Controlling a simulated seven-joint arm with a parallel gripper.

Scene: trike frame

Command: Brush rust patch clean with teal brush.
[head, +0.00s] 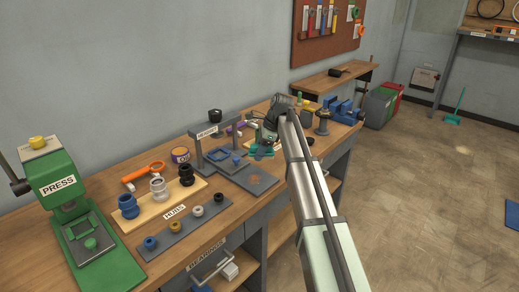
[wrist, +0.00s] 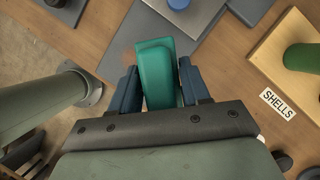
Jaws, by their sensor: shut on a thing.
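My gripper (wrist: 160,88) is shut on the teal brush (wrist: 158,68), whose block shows between the two blue fingers in the wrist view. In the head view my gripper (head: 268,132) is over the workbench, beyond the plate with the rust patch, and partly hidden by my own arm. The rust patch (head: 257,180) is a faint brown-red spot on a dark grey plate (head: 237,180) on the bench.
A grey stand (head: 208,131) rises left of my gripper. The green press (head: 85,210), the hubs board (head: 160,203) and a grey strip with rings (head: 186,229) stand further left. A blue vise (head: 343,110) is at the right. The wrist view shows a shells board (wrist: 285,50).

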